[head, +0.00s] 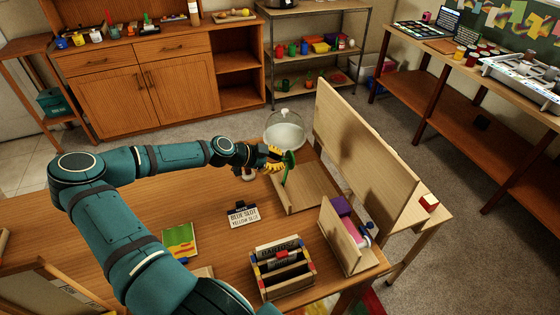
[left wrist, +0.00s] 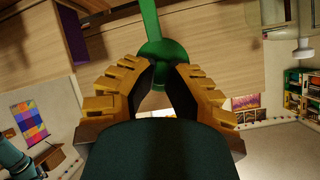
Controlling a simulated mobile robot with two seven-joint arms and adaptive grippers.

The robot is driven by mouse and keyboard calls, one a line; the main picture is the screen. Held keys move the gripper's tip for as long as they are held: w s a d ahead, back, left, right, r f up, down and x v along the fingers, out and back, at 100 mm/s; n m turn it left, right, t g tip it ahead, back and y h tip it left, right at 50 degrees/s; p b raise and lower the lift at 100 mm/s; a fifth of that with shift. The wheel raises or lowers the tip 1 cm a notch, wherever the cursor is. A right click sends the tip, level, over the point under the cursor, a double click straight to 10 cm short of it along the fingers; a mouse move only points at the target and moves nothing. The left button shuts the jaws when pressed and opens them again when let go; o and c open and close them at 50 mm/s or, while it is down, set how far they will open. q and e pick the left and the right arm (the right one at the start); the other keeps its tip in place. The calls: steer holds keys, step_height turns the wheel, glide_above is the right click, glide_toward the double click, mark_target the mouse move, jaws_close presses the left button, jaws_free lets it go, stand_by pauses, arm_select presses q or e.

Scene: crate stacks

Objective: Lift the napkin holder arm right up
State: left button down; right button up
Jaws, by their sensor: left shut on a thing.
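The napkin holder arm (head: 289,161) is green, with a rounded knob, and stands at the left end of a low wooden tray-like base (head: 312,192) on the table. It also shows in the left wrist view (left wrist: 150,22), running up from between the fingers. My left gripper (head: 274,160) has yellow fingers and is shut on the green arm near its knob. In the left wrist view, the fingertips (left wrist: 157,72) close around the knob's lower part. The arm looks near upright in the head view. My right gripper is not in view.
A glass dome (head: 285,130) stands just behind the gripper. A tall wooden panel (head: 362,150) rises to the right. A small label stand (head: 243,215), a colorful card (head: 180,241) and a wooden caddy (head: 283,290) sit nearer the front. The table's left middle is clear.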

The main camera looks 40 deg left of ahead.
arm_select(q)
steer(key=shift+s+a+f, duration=0.15)
steer(key=shift+s+f, duration=0.2)
steer(key=shift+s, duration=0.25)
steer(key=shift+s+a+f, duration=0.15)
steer(key=shift+s+f, duration=0.2)
steer(key=shift+s, duration=0.2)
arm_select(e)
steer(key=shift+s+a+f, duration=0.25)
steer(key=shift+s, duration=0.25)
arm_select(q)
steer(key=c, duration=0.8)
jaws_free()
steer(key=shift+w, duration=0.2)
steer(key=shift+r, duration=0.1)
steer(key=shift+s+a, duration=0.1)
steer(key=v, duration=1.1)
steer(key=shift+s+r, duration=0.25)
steer(key=shift+s, duration=0.05)
